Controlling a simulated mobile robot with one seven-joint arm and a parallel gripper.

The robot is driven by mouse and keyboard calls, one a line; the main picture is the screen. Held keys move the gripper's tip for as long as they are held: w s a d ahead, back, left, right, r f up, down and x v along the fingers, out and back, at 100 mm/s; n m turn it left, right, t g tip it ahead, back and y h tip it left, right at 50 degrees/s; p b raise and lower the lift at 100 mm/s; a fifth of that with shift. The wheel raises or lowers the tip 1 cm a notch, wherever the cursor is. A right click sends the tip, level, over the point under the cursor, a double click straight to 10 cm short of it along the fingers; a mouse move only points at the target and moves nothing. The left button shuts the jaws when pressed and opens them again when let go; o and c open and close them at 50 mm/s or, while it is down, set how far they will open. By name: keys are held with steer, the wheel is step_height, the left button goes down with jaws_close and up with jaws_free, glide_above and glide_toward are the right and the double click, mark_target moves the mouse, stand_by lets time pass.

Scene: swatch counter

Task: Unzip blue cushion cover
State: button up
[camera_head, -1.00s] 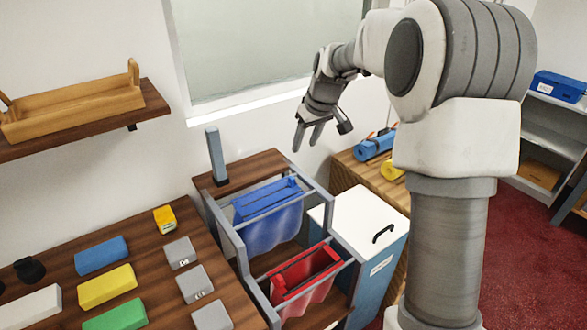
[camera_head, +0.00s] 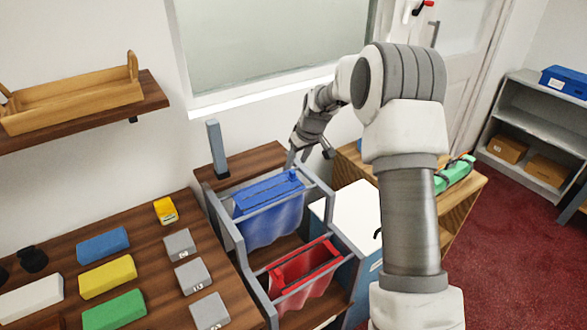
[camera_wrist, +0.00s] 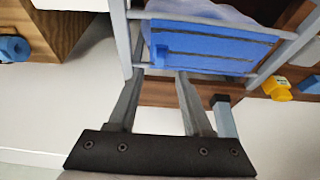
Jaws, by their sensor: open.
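The blue cushion cover (camera_head: 268,222) hangs on the grey rack in the head view, its flat top edge upward. My gripper (camera_head: 297,160) is low at the rack's back right corner, near the cover's far end. In the wrist view my gripper (camera_wrist: 160,74) has its two fingers apart with nothing between them. The fingertips are close to the rack's bar; whether they touch it is unclear.
A red cover (camera_head: 303,275) hangs in front of the blue one on the grey rack (camera_head: 238,238). A grey post (camera_head: 217,150) stands behind it. Coloured blocks lie on the wooden table (camera_head: 150,240) at left. A white-topped bin (camera_head: 352,215) stands close on the right.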

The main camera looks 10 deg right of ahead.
mark_target(292, 172)
steer(key=shift+x, duration=2.75)
steer(key=shift+c, duration=0.3)
jaws_close()
